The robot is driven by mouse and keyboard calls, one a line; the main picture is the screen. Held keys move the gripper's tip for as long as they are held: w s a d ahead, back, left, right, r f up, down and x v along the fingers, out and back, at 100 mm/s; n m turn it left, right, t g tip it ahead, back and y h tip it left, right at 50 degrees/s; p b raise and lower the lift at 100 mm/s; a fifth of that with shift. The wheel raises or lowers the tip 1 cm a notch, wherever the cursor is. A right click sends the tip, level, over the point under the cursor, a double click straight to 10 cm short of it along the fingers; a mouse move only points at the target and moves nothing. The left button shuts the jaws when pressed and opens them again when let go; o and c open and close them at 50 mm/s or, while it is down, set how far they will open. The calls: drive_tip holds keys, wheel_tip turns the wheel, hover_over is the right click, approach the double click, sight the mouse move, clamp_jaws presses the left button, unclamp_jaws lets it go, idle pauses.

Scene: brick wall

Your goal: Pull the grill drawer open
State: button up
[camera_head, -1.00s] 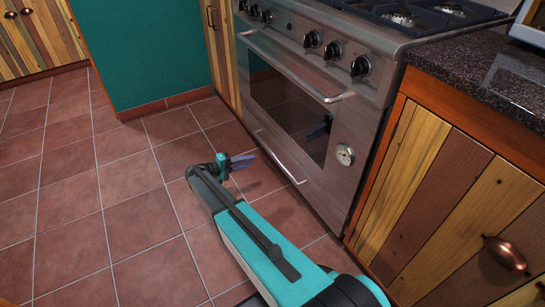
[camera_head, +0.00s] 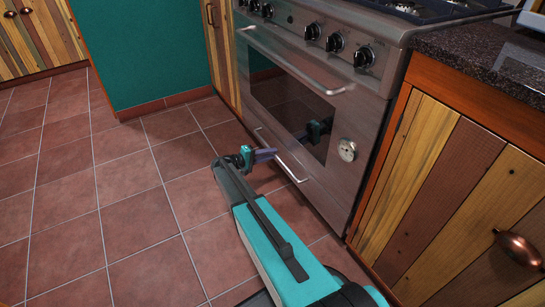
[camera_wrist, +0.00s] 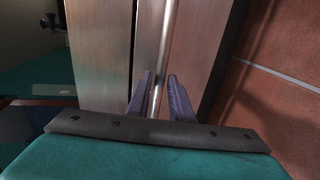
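The grill drawer (camera_head: 312,191) is the low steel front of the stove, below the oven door, and it looks shut. Its long bar handle (camera_head: 292,170) slants along it and also runs through the wrist view (camera_wrist: 167,35). My gripper (camera_head: 272,154) is low over the floor at the handle, its purple fingers pointing at the drawer. In the wrist view, my gripper (camera_wrist: 160,76) is open, with the bar between its two fingers and gaps on both sides. I cannot tell how deep the bar sits between them.
The oven door (camera_head: 290,105) with its own handle (camera_head: 300,68) is above the drawer. Wooden cabinets (camera_head: 430,190) with a dark counter (camera_head: 485,65) stand to the right. The tiled floor (camera_head: 110,190) to the left is clear. A teal wall (camera_head: 145,50) is behind.

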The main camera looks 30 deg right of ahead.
drive_tip(key=shift+d+f, duration=0.15)
drive_tip(key=shift+d, duration=0.85)
drive_tip(key=shift+c, duration=0.3)
